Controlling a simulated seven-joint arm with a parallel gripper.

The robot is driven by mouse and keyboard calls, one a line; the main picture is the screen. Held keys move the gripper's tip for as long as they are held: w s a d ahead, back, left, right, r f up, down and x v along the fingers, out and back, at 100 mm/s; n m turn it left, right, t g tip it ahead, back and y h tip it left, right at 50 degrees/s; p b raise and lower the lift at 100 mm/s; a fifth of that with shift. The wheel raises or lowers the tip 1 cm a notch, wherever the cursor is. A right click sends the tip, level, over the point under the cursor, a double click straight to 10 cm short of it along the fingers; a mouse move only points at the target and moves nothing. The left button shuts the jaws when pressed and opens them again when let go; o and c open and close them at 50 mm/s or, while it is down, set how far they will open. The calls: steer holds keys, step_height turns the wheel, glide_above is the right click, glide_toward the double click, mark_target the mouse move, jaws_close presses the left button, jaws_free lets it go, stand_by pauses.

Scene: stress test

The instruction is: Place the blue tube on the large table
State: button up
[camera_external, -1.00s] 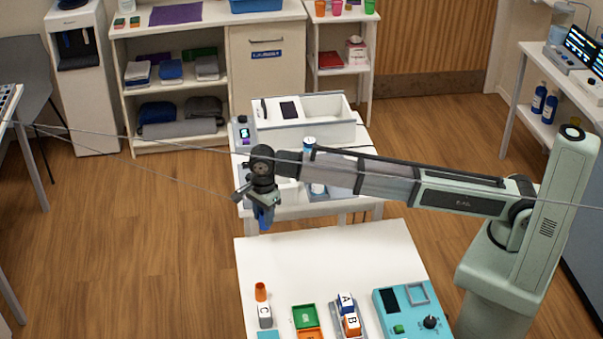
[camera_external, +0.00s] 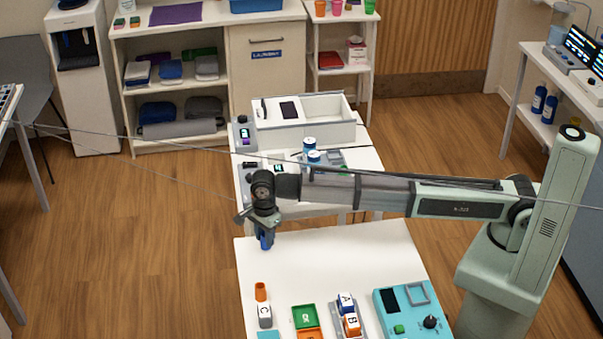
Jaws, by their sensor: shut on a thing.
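My gripper (camera_external: 264,226) hangs pointing down over the back left corner of the white table in front (camera_external: 330,260). It is shut on the blue tube (camera_external: 267,241), which hangs below the fingers, roughly upright. I cannot tell how far the tube is above the table top. The fingers are small and partly hidden in this view.
On the front table stand an orange cup (camera_external: 261,291), a grey block marked C (camera_external: 264,315), green and orange trays (camera_external: 305,317), blocks A and B (camera_external: 348,315) and a teal device (camera_external: 405,310). Its back half is clear. A second table behind holds a white bin (camera_external: 335,128) and blue-white cans (camera_external: 310,147).

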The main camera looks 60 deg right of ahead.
steer(key=shift+f, duration=0.1)
steer(key=o, duration=1)
step_height(320, 180, up, 12)
steer(key=shift+s+r, duration=0.1)
steer(key=shift+s, duration=0.05)
stand_by(0.4)
